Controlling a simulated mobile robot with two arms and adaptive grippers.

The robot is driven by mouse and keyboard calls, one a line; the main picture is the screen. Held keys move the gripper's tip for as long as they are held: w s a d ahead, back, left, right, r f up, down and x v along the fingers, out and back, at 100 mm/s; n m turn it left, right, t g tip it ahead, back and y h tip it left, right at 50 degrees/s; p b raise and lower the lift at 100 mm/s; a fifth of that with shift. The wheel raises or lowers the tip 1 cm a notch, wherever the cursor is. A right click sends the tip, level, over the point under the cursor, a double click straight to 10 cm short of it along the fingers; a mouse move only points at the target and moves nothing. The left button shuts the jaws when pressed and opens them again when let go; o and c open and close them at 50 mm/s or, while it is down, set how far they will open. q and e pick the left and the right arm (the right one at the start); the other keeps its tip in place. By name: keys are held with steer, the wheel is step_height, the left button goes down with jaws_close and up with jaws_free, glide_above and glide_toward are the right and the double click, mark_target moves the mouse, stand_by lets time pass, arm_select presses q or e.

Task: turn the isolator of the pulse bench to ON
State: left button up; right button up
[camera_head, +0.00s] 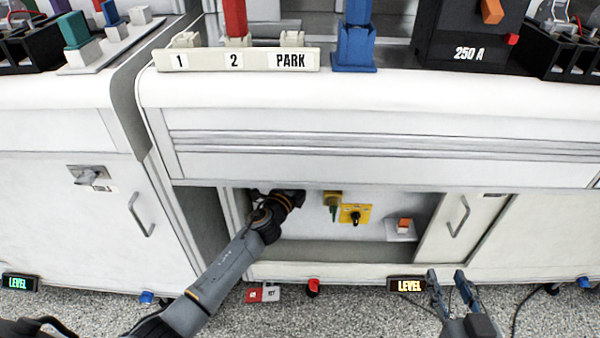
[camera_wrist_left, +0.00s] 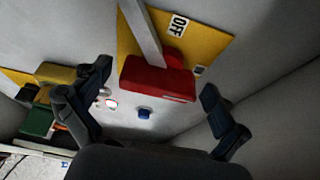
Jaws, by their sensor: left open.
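The isolator shows in the left wrist view as a red handle (camera_wrist_left: 150,88) with a grey bar, on a yellow plate (camera_wrist_left: 215,38). An OFF label (camera_wrist_left: 178,25) is on the plate beside the handle. My left gripper (camera_wrist_left: 155,83) is open, its fingers apart on either side of the red handle; contact cannot be told. In the head view my left arm reaches into the open cabinet bay, where the gripper and isolator are mostly hidden under the worktop. My right gripper (camera_head: 448,275) is open and empty, low in front of the cabinet.
In the bay are a green-and-yellow part (camera_head: 333,204), a yellow plate with a black knob (camera_head: 355,214) and an orange-and-white switch (camera_head: 403,227). The bay's walls and worktop (camera_head: 370,105) surround my left arm. A LEVEL display (camera_head: 407,285) is near my right gripper.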

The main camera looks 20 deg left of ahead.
arm_select(q)
steer(key=s+a, duration=0.1)
steer(key=s, duration=1)
steer(key=shift+s+a, duration=0.2)
steer(key=shift+s, duration=0.2)
